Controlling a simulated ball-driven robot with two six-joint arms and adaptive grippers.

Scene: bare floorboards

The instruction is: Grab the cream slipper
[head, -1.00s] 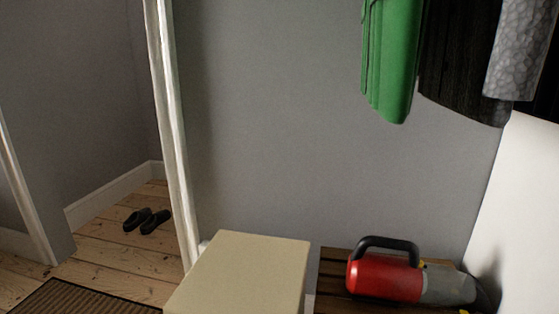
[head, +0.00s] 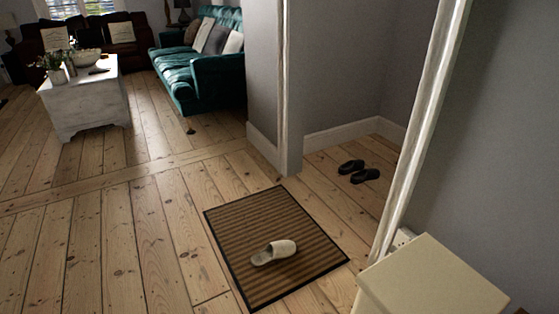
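A single cream slipper (head: 274,252) lies on a brown striped doormat (head: 270,217) in the lower middle of the head view. Its toe points to the right and its open heel end to the left. Nothing covers it. Neither of my grippers shows in the head view.
A pair of dark shoes (head: 359,171) sits on the floor in the alcove behind the mat. A cream box-like cabinet (head: 431,280) stands at the lower right beside a white door frame (head: 421,135). A white coffee table (head: 84,100) and teal sofa (head: 203,68) are farther back. Bare floorboards left of the mat are clear.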

